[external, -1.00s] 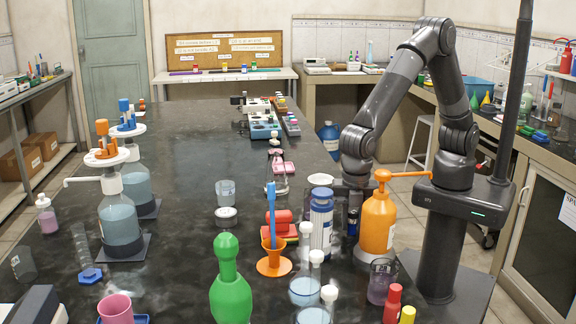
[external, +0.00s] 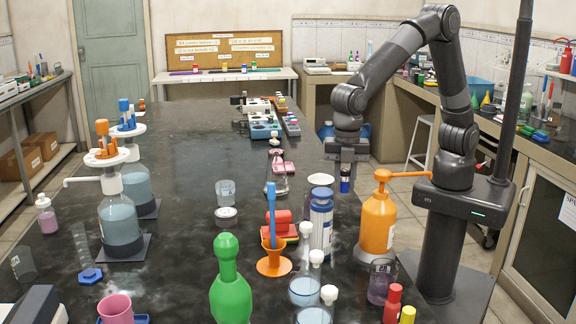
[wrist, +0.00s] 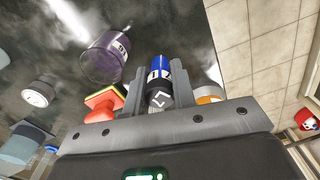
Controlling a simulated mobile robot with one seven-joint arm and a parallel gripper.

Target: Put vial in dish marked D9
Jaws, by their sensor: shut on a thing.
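My gripper (external: 346,160) is shut on a small vial with a blue and dark body (external: 345,185), held upright above the right side of the bench. In the wrist view the vial (wrist: 159,78) shows blue, white and black bands between the jaws. No D9 mark is readable in any view. Two pale blue glass vessels (external: 303,292) stand at the front with white-capped pieces by them, and I cannot tell if either is the dish.
An orange pump bottle (external: 378,222) stands in front of my gripper near the bench edge. A blue-white bottle (external: 321,225), red block (external: 280,224) and glass flask (external: 280,184) are to its left. A green bottle (external: 230,285) is at the front. The left-middle bench is fairly clear.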

